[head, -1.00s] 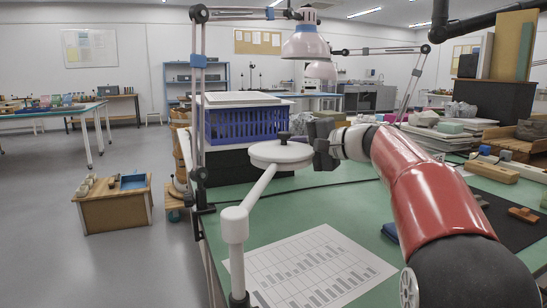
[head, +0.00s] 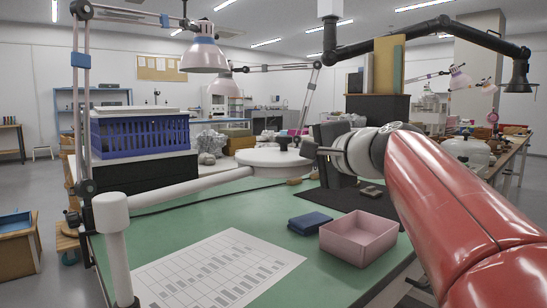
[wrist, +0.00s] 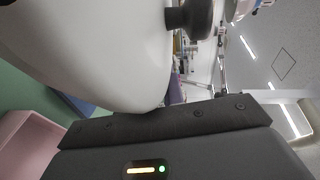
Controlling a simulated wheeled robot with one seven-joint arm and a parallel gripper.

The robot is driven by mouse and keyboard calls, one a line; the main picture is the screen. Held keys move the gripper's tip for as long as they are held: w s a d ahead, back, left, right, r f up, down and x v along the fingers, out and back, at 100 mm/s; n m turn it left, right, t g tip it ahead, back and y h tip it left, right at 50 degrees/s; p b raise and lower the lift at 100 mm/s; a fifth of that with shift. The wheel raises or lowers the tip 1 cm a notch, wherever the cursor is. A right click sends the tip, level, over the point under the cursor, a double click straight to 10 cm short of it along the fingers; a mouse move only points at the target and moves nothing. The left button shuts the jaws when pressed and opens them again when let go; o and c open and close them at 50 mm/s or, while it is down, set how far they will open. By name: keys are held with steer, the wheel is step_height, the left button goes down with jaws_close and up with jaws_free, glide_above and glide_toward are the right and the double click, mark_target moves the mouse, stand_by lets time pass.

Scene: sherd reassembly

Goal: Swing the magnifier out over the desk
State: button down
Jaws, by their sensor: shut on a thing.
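The magnifier has a round white head (head: 262,161) with a black knob on top. A white arm (head: 180,187) joins it to a white post (head: 112,225) at the desk's left front. The head hangs above the green desk (head: 270,205). My gripper (head: 312,152) is shut at the right edge of the magnifier head; the exact grip is hard to see. In the wrist view the white head (wrist: 95,45) fills the upper left, against the dark jaw (wrist: 175,121), with its black knob (wrist: 192,15) beyond.
A printed sheet (head: 215,268) lies on the front of the desk. A pink tray (head: 358,238) and a dark blue folded cloth (head: 310,223) lie right of it. A blue crate (head: 140,133) stands at the back left. A pink lamp (head: 204,55) hangs above.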

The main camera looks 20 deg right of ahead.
steer(key=shift+s+d+r+m+h, duration=0.1)
steer(key=shift+s+d+m+h, duration=0.2)
steer(key=shift+s+d+h, duration=0.35)
steer(key=shift+a, duration=0.1)
steer(key=c, duration=1.5)
jaws_free()
steer(key=shift+s, duration=0.1)
steer(key=v, duration=0.7)
steer(key=shift+s, duration=0.3)
